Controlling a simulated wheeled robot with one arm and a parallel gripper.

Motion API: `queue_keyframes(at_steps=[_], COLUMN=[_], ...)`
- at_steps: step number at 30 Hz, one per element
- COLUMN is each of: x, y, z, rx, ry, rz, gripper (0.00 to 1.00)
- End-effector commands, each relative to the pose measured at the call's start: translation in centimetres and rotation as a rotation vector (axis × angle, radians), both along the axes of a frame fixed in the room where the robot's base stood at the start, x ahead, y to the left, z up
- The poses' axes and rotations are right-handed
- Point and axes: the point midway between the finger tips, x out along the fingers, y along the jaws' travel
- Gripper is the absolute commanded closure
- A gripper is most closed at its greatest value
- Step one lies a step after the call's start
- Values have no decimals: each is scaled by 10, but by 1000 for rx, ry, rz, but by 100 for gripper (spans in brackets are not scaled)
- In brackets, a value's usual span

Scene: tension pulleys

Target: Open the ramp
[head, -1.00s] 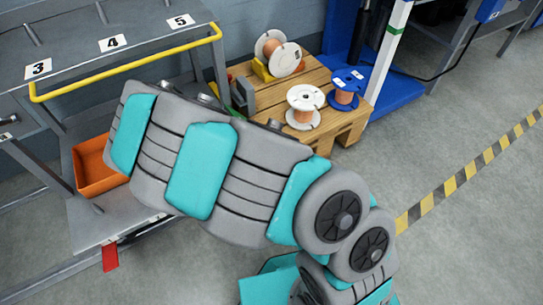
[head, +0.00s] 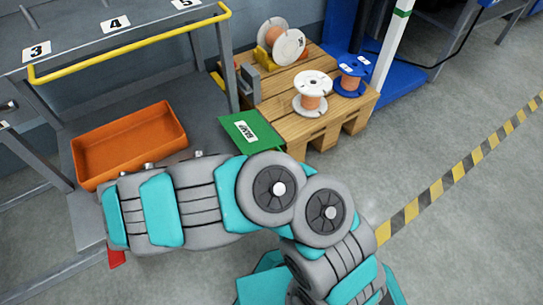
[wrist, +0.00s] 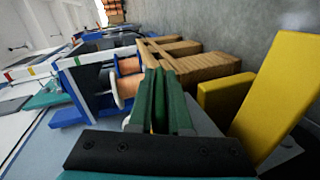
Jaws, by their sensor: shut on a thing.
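The ramp (head: 248,131) is a green plate with a white label in the head view. It lies at the right end of the grey shelf, with its far edge close to the wooden pallet. My gripper is hidden behind my arm in the head view. In the wrist view my gripper (wrist: 162,105) shows close up, its narrow dark green parts nearly together and pointing toward the pallet. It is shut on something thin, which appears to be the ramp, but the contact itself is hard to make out.
The wooden pallet (head: 290,125) carries several cable spools, including a white one (head: 312,92). An orange bin (head: 128,142) sits on the shelf (head: 205,130) below a yellow rail (head: 130,46). A yellow angled part (wrist: 280,95) is close at right in the wrist view. Floor at right is clear.

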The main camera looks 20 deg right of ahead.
Motion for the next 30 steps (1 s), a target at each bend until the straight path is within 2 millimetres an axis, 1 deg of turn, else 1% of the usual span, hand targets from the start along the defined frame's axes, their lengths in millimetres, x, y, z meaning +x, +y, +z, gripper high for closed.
queue_keyframes(at_steps=[1,9,23,24,30], x=[0,0,0,0,0], y=[1,1,1,1,1], z=[-3,-6,-6,-6,-6], rx=[-14,-66,-75,-75,-75], ry=[-2,-22,-25,-25,-25], rz=[2,0,-1,-1,-1], gripper=[100,100,100,82,60])
